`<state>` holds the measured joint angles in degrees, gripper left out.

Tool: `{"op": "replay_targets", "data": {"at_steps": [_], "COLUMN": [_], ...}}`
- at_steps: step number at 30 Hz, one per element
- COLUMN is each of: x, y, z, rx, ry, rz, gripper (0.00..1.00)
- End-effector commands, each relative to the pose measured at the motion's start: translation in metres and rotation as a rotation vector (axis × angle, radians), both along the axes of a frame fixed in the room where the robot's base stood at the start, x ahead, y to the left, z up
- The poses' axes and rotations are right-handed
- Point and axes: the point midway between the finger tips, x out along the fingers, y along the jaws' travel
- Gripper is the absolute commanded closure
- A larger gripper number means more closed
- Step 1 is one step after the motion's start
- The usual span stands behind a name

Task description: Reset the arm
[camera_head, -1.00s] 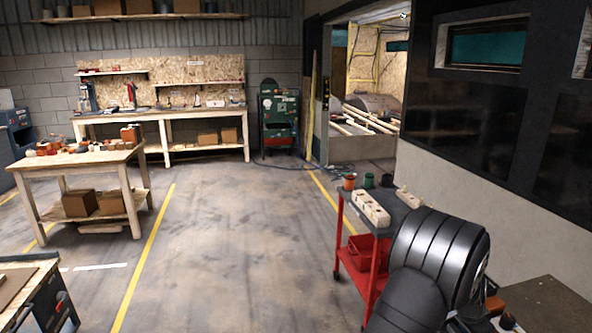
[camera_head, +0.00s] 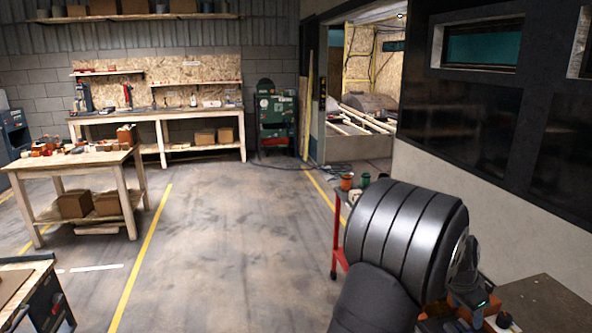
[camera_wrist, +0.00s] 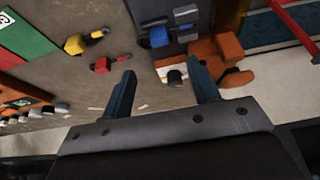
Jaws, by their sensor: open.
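My gripper (camera_wrist: 162,86) is open in the wrist view, its two dark fingers spread apart. I see nothing held between them. An orange block (camera_wrist: 172,66) and a small dark round thing lie beyond the fingers; I cannot tell how far off. In the head view my black ribbed arm fills the lower right, and the fingers cannot be made out there.
A red trolley (camera_head: 338,232) stands mostly hidden behind my arm. A wooden table (camera_head: 75,160) with small parts is at left, and a long workbench (camera_head: 165,116) at the back. In the wrist view a grey surface (camera_wrist: 75,85) holds yellow-and-red tools (camera_wrist: 100,65). The middle floor is clear.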

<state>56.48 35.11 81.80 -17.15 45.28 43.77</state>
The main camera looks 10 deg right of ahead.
Motion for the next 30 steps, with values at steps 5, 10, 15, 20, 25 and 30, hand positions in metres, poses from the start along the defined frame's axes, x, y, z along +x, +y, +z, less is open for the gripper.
{"op": "replay_targets", "data": {"at_steps": [5, 10, 15, 20, 25, 30], "x": [0.0, -0.001, -0.001, 0.0, -0.001, 0.0], "y": [0.014, 0.019, 0.005, -0.008, -0.021, -0.033], "z": [0.035, 0.042, 0.009, -0.021, -0.051, -0.081], "rx": [-0.003, 0.004, 0.004, 0.003, 0.002, 0.003], "ry": [-0.002, 0.004, 0.003, 0.003, 0.002, 0.002], "rz": [0.001, 0.0, -0.001, 0.0, 0.0, -0.001], "gripper": [0.45, 0.45, 0.45, 0.45, 0.45, 0.45]}}
